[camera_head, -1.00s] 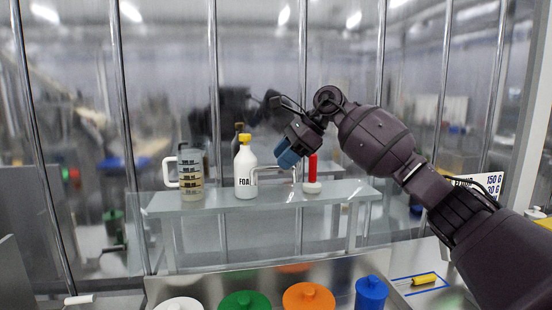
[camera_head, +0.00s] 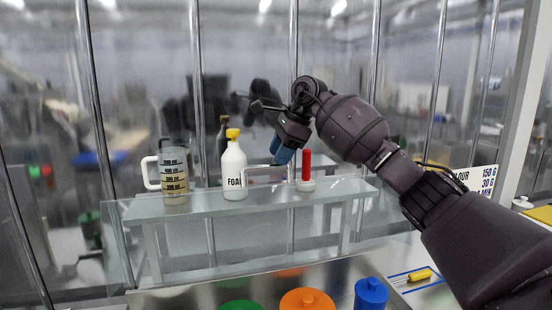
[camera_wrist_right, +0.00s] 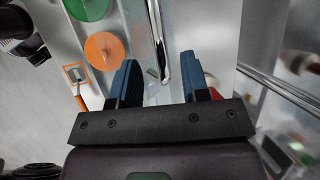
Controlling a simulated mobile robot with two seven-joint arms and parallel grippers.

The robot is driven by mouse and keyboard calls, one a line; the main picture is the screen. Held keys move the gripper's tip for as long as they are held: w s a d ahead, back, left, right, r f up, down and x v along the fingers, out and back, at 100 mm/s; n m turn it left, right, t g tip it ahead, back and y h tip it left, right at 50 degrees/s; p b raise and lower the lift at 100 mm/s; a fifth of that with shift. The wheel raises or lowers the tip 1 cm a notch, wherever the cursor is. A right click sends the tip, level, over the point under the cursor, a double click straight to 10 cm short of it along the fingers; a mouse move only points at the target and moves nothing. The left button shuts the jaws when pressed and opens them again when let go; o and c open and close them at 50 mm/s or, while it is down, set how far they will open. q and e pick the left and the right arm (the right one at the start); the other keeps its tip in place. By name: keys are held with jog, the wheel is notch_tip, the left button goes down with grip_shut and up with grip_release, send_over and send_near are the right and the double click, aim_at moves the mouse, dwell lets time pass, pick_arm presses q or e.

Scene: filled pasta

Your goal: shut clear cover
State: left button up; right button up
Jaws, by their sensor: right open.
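The clear cover (camera_head: 120,240) is a see-through panel that appears to stand raised behind the coloured lids, in front of the shelf. Its edges are faint, so its exact tilt is hard to tell. A slim metal handle (camera_head: 268,167) shows near its top. My right gripper (camera_head: 283,156), with blue fingers, is right by the handle's right end. In the wrist view the open fingers (camera_wrist_right: 160,82) stand apart, with a shiny metal bar between and beyond them. I cannot tell whether they touch it. My left gripper is not in view.
On the shelf (camera_head: 225,206) stand a measuring jug (camera_head: 173,180), a white bottle with yellow cap (camera_head: 234,165) and a red-handled item (camera_head: 306,165). In front are an orange lid (camera_head: 307,301), a green lid (camera_head: 240,306) and a blue container (camera_head: 371,294). A yellow tool (camera_head: 419,276) lies at right.

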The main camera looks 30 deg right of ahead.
jog(key=shift+x, duration=1.15)
grip_shut()
